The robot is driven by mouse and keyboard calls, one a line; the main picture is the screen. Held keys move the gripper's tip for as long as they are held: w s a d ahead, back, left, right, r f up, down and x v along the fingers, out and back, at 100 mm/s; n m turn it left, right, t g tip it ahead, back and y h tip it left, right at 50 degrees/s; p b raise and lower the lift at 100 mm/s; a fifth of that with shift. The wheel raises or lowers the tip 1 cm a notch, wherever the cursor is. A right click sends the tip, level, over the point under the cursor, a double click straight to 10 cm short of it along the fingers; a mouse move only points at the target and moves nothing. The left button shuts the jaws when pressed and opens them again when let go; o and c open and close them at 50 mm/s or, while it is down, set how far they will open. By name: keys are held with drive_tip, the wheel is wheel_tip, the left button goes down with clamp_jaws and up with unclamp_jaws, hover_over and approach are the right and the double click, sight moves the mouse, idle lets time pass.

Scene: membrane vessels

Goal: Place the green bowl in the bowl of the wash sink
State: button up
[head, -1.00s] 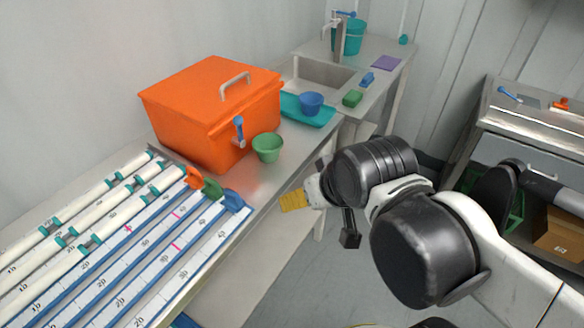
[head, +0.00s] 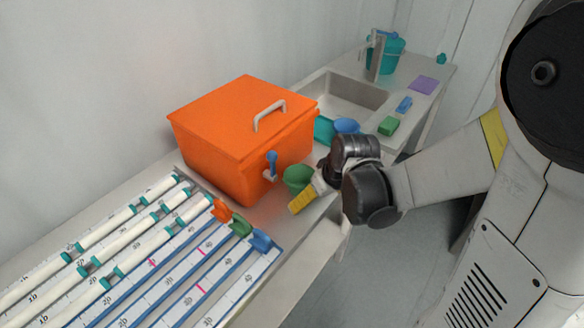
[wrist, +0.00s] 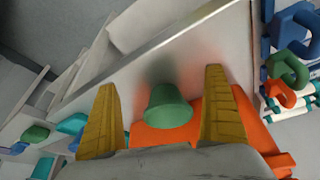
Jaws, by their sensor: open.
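The green bowl (head: 297,179) stands upright on the steel bench, just right of the orange box. My gripper (head: 308,198) is at the bowl's near right side in the head view, its yellow fingers partly in front of it. In the wrist view the green bowl (wrist: 168,107) lies between my two spread yellow fingers (wrist: 160,112), with a gap on each side. My gripper is open and empty. The wash sink (head: 345,96) is a steel basin at the far end of the bench, and its bowl looks empty where visible.
The orange lidded box (head: 240,140) with a blue tap stands close left of the bowl. A teal tray (head: 323,130) with a blue bowl (head: 346,126) lies before the sink. A green block (head: 389,125) is right of it.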

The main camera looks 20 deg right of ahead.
sight(308, 186)
drive_tip(key=w, duration=0.2)
drive_tip(key=w+a, duration=0.1)
drive_tip(key=w, duration=0.1)
drive_tip(key=shift+w+b, duration=0.3)
drive_tip(key=shift+b, duration=0.1)
drive_tip(key=w, duration=0.2)
drive_tip(key=w+a+b, duration=0.1)
drive_tip(key=w, duration=0.1)
drive_tip(key=shift+f, duration=0.1)
drive_tip(key=shift+f+b, duration=0.45)
drive_tip(key=shift+f, duration=0.1)
drive_tip(key=shift+r, duration=0.1)
drive_tip(key=c, duration=1.4)
drive_tip(key=shift+c, duration=0.8)
drive_tip(key=shift+r, duration=0.1)
